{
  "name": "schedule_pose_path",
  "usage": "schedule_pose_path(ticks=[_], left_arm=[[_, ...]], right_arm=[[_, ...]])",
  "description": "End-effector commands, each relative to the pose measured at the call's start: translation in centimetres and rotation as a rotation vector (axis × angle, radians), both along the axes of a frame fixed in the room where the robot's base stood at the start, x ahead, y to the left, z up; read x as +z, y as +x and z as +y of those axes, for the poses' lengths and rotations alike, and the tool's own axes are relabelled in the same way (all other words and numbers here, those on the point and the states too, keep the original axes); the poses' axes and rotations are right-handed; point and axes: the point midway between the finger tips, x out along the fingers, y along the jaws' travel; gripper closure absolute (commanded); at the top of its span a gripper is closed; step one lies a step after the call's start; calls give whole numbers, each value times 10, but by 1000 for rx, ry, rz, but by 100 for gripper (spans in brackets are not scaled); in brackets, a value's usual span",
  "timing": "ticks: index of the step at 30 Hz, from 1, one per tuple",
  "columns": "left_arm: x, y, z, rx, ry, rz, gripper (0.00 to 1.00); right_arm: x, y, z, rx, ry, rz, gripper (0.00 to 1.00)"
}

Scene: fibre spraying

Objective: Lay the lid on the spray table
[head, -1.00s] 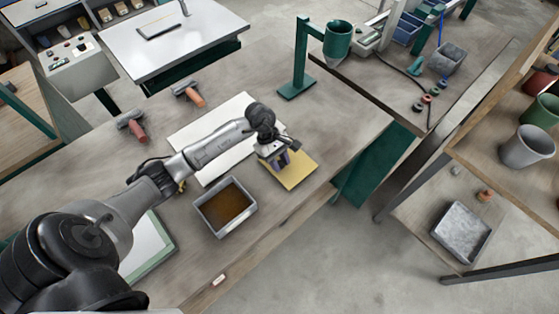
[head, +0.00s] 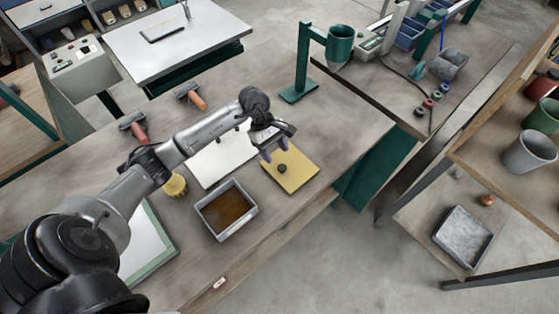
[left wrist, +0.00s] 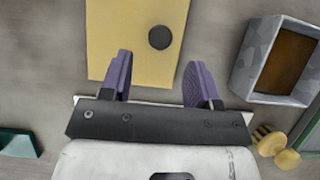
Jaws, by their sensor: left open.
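The lid is a flat yellow board (head: 298,173) with a round dark knob (head: 281,169). It lies flat on the wooden table (head: 330,130), right of a white sheet (head: 220,160). In the left wrist view the lid (left wrist: 115,30) and its knob (left wrist: 160,38) are at the top. My left gripper (head: 273,151) is open and empty at the lid's far left edge, clear of the knob. Its two purple fingers stand well apart in the left wrist view (left wrist: 158,64). My right gripper is not in view.
A green stand with a cup (head: 298,90) is behind. Two orange-handled tools (head: 195,100) lie at the back left. The table's front right edge is close.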

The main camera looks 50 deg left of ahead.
Motion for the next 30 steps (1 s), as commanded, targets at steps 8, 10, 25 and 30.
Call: schedule_pose_path(ticks=[8,10,25,30], left_arm=[[38,1,22,-1,2,-1,44],[44,1,26,-1,1,-1,44],[55,1,31,0,-1,0,44],[55,1,31,-1,-1,0,44]], right_arm=[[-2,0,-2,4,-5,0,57],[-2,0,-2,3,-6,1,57],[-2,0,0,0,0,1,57],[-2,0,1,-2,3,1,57]])
